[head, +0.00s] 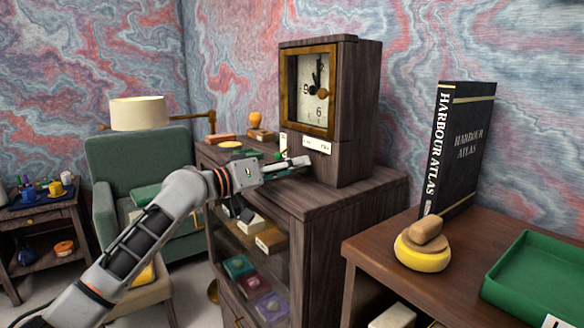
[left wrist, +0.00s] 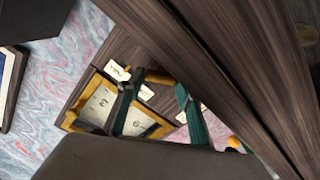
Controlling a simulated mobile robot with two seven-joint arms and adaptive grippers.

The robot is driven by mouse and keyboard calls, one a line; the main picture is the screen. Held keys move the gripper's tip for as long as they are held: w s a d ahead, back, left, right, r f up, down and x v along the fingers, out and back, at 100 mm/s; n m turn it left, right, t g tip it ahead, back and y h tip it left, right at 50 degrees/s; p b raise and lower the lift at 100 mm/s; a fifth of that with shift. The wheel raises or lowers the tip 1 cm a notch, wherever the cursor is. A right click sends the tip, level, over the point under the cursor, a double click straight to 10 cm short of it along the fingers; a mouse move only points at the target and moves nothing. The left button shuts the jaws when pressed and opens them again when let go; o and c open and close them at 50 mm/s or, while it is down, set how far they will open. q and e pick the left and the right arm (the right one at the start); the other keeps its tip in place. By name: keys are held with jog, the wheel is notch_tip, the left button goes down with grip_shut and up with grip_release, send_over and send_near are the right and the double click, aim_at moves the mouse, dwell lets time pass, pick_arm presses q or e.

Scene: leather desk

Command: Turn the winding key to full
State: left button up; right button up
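The dark wooden clock (head: 358,110) stands upright on the cabinet. Its white dial (head: 308,105) sits in a brass-coloured frame. A small brass-coloured piece (head: 323,93) shows at the right of the dial; I cannot tell whether it is the winding key. A white label (head: 316,144) is below the dial. My left gripper (head: 292,156) is low in front of the clock, below the dial. In the left wrist view its two green fingers (left wrist: 157,107) are spread apart, with the dial (left wrist: 97,104) beyond them. My right gripper is not in view.
The clock cabinet (head: 340,196) has a glass front. Small items, including a wooden stamp (head: 258,132), stand left of the clock.

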pick_arm(q)
jog(key=shift+f+m+b, duration=0.25)
jog(key=shift+m+b, duration=0.15)
jog(key=shift+m, duration=0.4)
jog(key=shift+f+m+b, duration=0.1)
jog(key=shift+m+b, duration=0.8)
jog(key=shift+m, duration=0.2)
jog(key=shift+m+b, duration=0.65)
jog(key=shift+m, duration=0.75)
jog(key=shift+s+r+m, duration=0.1)
jog(key=shift+r+m, duration=0.15)
jog(key=shift+m, duration=0.05)
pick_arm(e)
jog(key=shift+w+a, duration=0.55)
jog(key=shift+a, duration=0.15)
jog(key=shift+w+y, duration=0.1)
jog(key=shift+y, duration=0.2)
pick_arm(q)
jog(key=o, duration=0.8)
jog(key=shift+o, duration=0.2)
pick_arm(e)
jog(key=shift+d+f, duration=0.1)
